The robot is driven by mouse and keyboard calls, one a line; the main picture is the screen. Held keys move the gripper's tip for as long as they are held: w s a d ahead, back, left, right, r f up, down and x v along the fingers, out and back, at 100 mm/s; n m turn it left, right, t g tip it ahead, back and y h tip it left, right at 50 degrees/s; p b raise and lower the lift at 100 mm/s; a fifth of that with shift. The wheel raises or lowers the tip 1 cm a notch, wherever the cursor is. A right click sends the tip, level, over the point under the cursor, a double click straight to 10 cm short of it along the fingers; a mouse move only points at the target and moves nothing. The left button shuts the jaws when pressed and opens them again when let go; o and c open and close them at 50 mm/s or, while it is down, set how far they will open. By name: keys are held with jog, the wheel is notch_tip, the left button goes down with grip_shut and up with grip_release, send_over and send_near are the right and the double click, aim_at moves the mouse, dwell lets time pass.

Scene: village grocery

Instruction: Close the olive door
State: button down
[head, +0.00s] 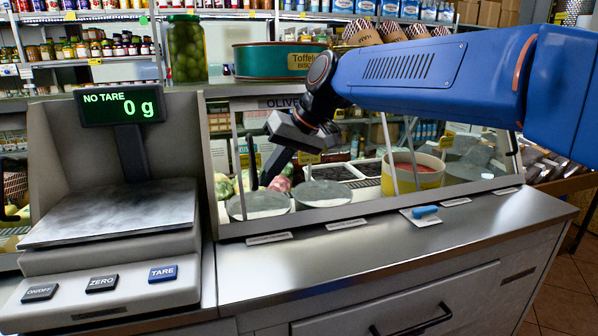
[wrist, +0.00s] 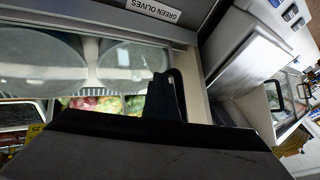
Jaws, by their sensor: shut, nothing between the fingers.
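The olive door belongs to the glass-fronted counter case (head: 360,208), whose top rail carries an "OLIVE..." label (head: 281,103), partly hidden by my arm. Upright pane edges show left of my gripper and near the middle of the case; I cannot tell how far the door stands open. My gripper (head: 267,183) is shut and empty, pointing down at the left part of the case. In the wrist view my gripper (wrist: 165,98) is beside a dark curved handle (wrist: 179,88) at the frame; contact is unclear. A "GREEN OLIVES" label (wrist: 154,10) shows there.
Round pale-topped tubs (head: 322,193) and a yellow tub (head: 413,178) sit inside the case. A scale (head: 110,212) stands close on the left. A jar of olives (head: 186,50) and a green tin (head: 262,60) stand on top. The steel counter in front is mostly clear.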

jog(key=a, duration=0.2)
jog(key=s+a, duration=0.1)
jog(key=a, duration=0.2)
jog(key=shift+s+a, duration=0.3)
jog(key=shift+s, duration=0.1)
jog(key=shift+r, duration=0.1)
